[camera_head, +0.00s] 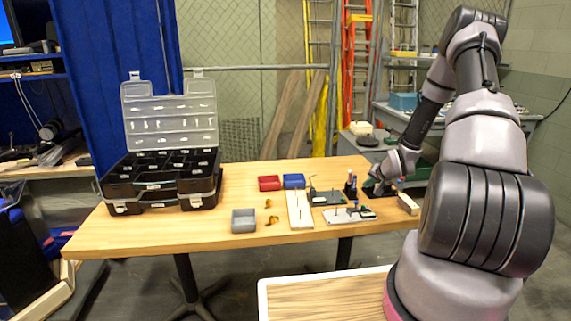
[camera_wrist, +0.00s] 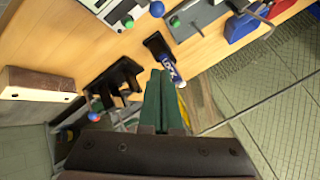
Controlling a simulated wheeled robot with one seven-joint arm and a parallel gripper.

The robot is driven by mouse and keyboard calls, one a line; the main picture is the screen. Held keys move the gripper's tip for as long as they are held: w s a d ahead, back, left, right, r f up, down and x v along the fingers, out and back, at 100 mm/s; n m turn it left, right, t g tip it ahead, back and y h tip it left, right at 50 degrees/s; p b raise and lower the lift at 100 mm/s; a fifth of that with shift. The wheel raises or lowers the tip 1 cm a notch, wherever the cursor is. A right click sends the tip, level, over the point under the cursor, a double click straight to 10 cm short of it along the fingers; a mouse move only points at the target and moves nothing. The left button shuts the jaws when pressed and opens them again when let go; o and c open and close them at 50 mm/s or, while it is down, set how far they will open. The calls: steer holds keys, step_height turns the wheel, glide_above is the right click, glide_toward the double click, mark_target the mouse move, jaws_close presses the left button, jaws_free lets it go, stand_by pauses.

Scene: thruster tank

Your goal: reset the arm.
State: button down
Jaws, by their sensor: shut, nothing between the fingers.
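My arm reaches from the right of the head view, over the right end of the wooden table (camera_head: 160,231). My gripper (camera_head: 373,187) is at the table's right end, partly hidden behind my own wrist in that view. In the wrist view my gripper (camera_wrist: 160,75) shows its two green fingers side by side, shut, with nothing between them. A small black holder (camera_wrist: 156,44) with a blue and white tube (camera_wrist: 171,68) is close to the fingertips. I cannot tell whether the fingers touch it.
Red (camera_head: 269,184), blue (camera_head: 293,181) and grey bins (camera_head: 243,221) and an open black organizer case (camera_head: 163,182) stand farther left.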

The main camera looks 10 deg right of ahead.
steer(key=s+a+r+n+h, duration=0.1)
steer(key=s+a+r, duration=0.15)
steer(key=r, duration=0.75)
steer(key=s+a+r+g, duration=0.1)
steer(key=s+a+r, duration=0.15)
steer(key=r, duration=0.65)
steer(key=s+a+r+n+h, duration=0.1)
steer(key=s+r, duration=0.3)
steer(key=r, duration=0.6)
steer(key=s+a+r+y, duration=0.1)
steer(key=s+a+r, duration=0.3)
steer(key=s, duration=0.5)
steer(key=s+a+r+y, duration=0.1)
steer(key=s+a+r, duration=0.3)
steer(key=s, duration=0.4)
steer(key=s+a+r+n+g+y, duration=0.1)
steer(key=s+a+r, duration=0.3)
steer(key=s, duration=0.5)
step_height(320, 180, up, 2)
steer(key=shift+s+a+r, duration=0.1)
steer(key=shift+s+a, duration=0.05)
steer(key=shift+s, duration=0.2)
